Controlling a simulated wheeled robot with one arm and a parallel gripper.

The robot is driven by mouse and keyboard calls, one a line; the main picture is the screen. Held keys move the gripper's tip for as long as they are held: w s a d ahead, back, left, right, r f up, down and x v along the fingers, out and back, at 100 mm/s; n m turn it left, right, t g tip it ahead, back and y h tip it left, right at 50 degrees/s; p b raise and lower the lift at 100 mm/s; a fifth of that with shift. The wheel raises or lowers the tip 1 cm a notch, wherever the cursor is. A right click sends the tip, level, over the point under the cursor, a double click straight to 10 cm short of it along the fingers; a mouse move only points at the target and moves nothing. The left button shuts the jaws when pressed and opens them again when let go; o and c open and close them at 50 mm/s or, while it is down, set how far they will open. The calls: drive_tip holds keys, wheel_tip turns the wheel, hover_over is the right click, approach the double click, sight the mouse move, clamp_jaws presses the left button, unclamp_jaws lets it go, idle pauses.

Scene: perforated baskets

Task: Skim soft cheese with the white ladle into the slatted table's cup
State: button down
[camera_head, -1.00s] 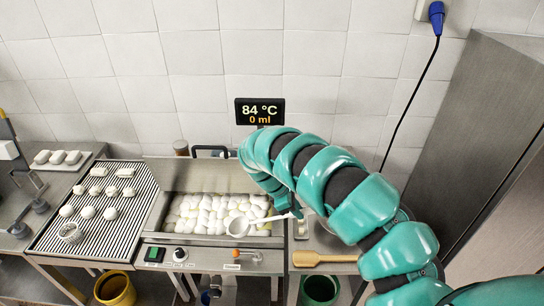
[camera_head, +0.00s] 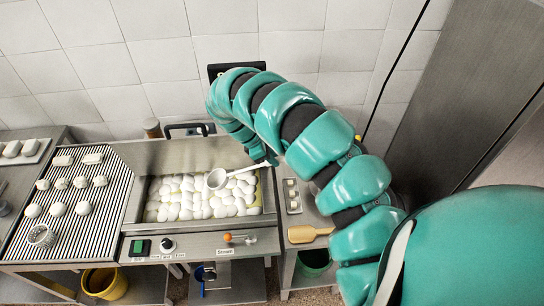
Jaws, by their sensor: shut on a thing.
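The white ladle (camera_head: 217,179) is over the back part of the steel vat (camera_head: 128,205), its bowl above white lumps of soft cheese (camera_head: 190,200). Its handle rises to the right into my gripper (camera_head: 268,160), which is shut on it near the vat's back right corner. Whether the bowl touches the cheese or holds any is unclear. The slatted table (camera_head: 85,235) stands left of the vat. A small perforated cup (camera_head: 41,236) stands at its front left, away from the ladle, with several white cheese pieces (camera_head: 83,208) behind and beside it.
A wooden paddle (camera_head: 308,234) and a small tray (camera_head: 292,197) lie right of the vat. A control panel with a green switch (camera_head: 139,246) runs along the front. A yellow bucket (camera_head: 106,281) stands below. A tall steel cabinet (camera_head: 455,100) bounds the right.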

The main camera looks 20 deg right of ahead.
drive_tip(key=shift+s+a+f+b, duration=0.1)
drive_tip(key=shift+s+f+b, duration=0.05)
drive_tip(key=shift+f, duration=0.25)
drive_tip(key=shift+s+a+f+b, duration=0.1)
drive_tip(key=shift+f+b, duration=0.05)
drive_tip(key=shift+f, duration=0.25)
drive_tip(key=shift+d+f+b, duration=0.15)
drive_tip(key=shift+f+b, duration=0.25)
drive_tip(key=shift+f, duration=0.2)
drive_tip(key=shift+f+b, duration=2)
drive_tip(key=shift+f, duration=3.55)
